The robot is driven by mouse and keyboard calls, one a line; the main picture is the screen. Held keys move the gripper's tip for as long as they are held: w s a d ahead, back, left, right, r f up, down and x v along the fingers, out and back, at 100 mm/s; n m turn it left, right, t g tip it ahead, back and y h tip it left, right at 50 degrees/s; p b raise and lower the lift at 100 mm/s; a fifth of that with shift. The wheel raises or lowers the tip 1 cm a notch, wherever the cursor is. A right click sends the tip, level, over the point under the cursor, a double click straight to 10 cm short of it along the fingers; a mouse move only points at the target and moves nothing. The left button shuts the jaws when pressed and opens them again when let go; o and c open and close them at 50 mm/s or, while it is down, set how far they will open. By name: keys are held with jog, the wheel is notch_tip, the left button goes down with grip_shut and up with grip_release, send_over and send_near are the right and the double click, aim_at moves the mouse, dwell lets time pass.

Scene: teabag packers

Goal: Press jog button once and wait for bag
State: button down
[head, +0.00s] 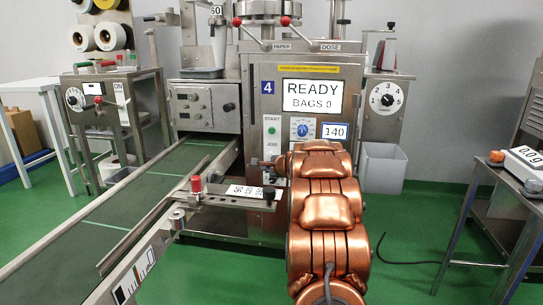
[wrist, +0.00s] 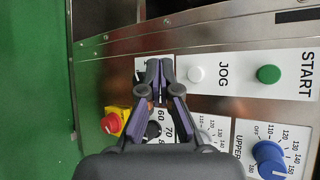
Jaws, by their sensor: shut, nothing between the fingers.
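The white jog button (wrist: 195,74) sits on the white strip marked JOG and START in the wrist view, beside the green start button (wrist: 267,74). My gripper (wrist: 159,64) is shut and empty. Its tips are left of the jog button in the wrist view, on the side away from start; I cannot tell their distance from the panel. In the head view my copper arm reaches the packing machine's panel, with the green start button (head: 271,130) above the JOG label. The machine's display (head: 312,96) reads READY, BAGS 0.
A red knob on yellow (wrist: 112,122) and a blue dial (wrist: 268,158) are near my gripper in the wrist view. A conveyor (head: 150,190) runs along the left. A grey bin (head: 383,168) stands right of the machine. A scale (head: 524,162) is on the right table.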

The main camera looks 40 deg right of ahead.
jog(key=w+d+p, duration=0.4)
jog(key=d+p, duration=0.2)
jog(key=p, duration=0.2)
jog(key=shift+w, duration=0.25)
jog(key=shift+d, duration=0.1)
dwell(0.7)
jog(key=shift+w+d+r, duration=0.1)
jog(key=shift+r, duration=0.05)
dwell(0.7)
jog(key=shift+w+d+p, duration=0.1)
jog(key=shift+d+p, duration=0.15)
jog(key=shift+p, duration=0.25)
